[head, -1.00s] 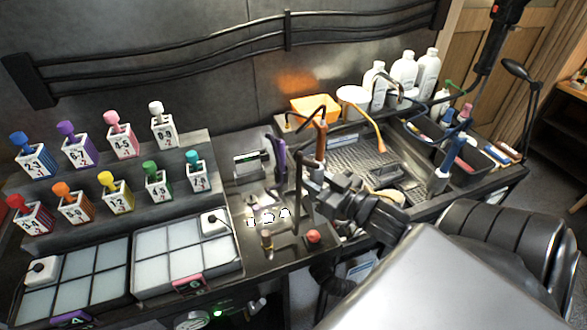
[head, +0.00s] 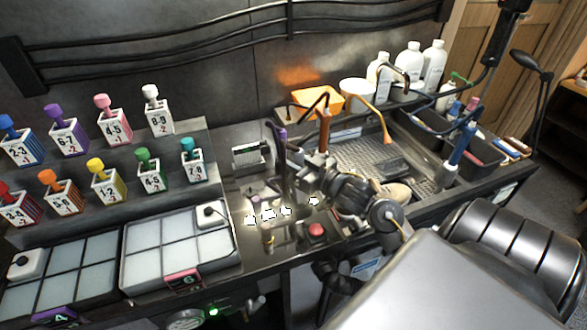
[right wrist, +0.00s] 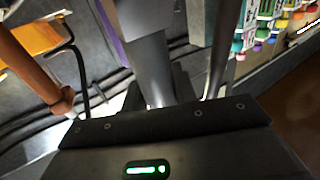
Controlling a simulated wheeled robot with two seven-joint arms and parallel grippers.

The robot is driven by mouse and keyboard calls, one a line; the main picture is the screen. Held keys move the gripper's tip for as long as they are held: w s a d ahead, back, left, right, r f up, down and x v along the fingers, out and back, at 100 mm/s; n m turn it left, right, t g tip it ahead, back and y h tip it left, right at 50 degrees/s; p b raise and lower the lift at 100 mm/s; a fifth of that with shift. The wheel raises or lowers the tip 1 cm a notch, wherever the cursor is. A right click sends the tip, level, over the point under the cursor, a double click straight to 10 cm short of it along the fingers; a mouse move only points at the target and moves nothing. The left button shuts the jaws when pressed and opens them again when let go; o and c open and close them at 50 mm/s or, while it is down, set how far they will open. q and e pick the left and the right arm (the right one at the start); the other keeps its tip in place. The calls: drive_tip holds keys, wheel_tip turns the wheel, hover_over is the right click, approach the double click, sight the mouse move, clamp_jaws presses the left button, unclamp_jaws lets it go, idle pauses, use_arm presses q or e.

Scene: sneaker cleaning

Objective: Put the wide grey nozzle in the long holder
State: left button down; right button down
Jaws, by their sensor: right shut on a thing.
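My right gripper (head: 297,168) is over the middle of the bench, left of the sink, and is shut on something. In the right wrist view a smooth grey piece (right wrist: 148,50) stands up in front of the gripper body. It looks like the wide grey nozzle, but I cannot tell it surely from a finger. In the head view the nozzle cannot be made out. A grey slotted block (head: 251,157) stands left of the gripper; I cannot tell whether it is the long holder. My left gripper is not in view.
Several small white marks (head: 268,214) lie on the dark bench below the gripper, near a red button (head: 316,231). An orange tray (head: 318,98) and the sink grate (head: 365,158) are behind and to the right.

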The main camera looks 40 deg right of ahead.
drive_tip(key=shift+w+f+p, duration=0.2)
drive_tip(key=shift+f+p, duration=0.25)
drive_tip(key=shift+f, duration=1.2)
drive_tip(key=shift+f, duration=0.1)
drive_tip(key=c, duration=1.1)
unclamp_jaws()
drive_tip(key=s+d+b, duration=0.1)
drive_tip(key=s+b, duration=0.2)
drive_tip(key=s, duration=0.9)
drive_tip(key=shift+d, duration=0.35)
